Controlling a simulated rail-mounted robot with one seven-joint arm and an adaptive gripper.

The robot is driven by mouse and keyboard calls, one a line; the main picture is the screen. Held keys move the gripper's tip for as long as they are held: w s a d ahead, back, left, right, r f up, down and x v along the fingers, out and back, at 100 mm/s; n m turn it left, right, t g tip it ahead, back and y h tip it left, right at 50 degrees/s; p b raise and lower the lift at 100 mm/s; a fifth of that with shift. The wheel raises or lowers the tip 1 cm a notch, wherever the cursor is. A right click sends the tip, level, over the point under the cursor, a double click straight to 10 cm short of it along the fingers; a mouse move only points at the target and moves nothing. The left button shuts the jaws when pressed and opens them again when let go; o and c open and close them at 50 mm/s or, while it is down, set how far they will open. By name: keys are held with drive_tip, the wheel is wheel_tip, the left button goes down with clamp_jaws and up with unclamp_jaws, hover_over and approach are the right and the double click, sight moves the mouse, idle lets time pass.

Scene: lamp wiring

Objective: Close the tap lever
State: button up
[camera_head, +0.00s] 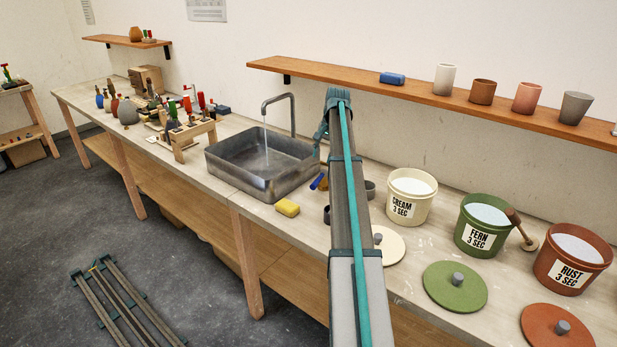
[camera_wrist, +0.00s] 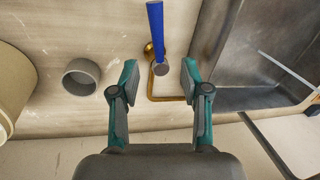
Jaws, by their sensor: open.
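The tap lever has a blue handle, which shows in the wrist view (camera_wrist: 156,30) with a brass fitting and bent brass pipe (camera_wrist: 168,98) beside it. In the head view the blue lever (camera_head: 319,183) is partly covered by my arm, just right of the sink. The grey tap spout (camera_head: 292,115) arches over the metal sink (camera_head: 218,165), and a thin pale stream of water (camera_head: 266,138) falls from it. My gripper (camera_wrist: 160,80) is open and empty, its fingers apart on either side of the lever's near end.
A grey cup (camera_wrist: 81,78) stands left of my gripper. A yellow sponge (camera_head: 287,208) lies in front of the sink. Cream (camera_head: 408,205), fern (camera_head: 478,240) and rust (camera_head: 568,270) buckets stand to the right. A wooden shelf (camera_head: 430,95) runs above the bench.

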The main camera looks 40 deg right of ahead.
sight(318, 179)
drive_tip(key=shift+n, duration=0.3)
drive_tip(key=f+p, duration=0.1)
drive_tip(key=f, duration=0.2)
drive_tip(key=w+f+p, duration=0.1)
drive_tip(key=f, duration=0.3)
drive_tip(key=a+f+p, duration=0.1)
drive_tip(key=f, duration=0.2)
drive_tip(key=shift+w+f, duration=0.25)
drive_tip(key=shift+f, duration=0.05)
clamp_jaws()
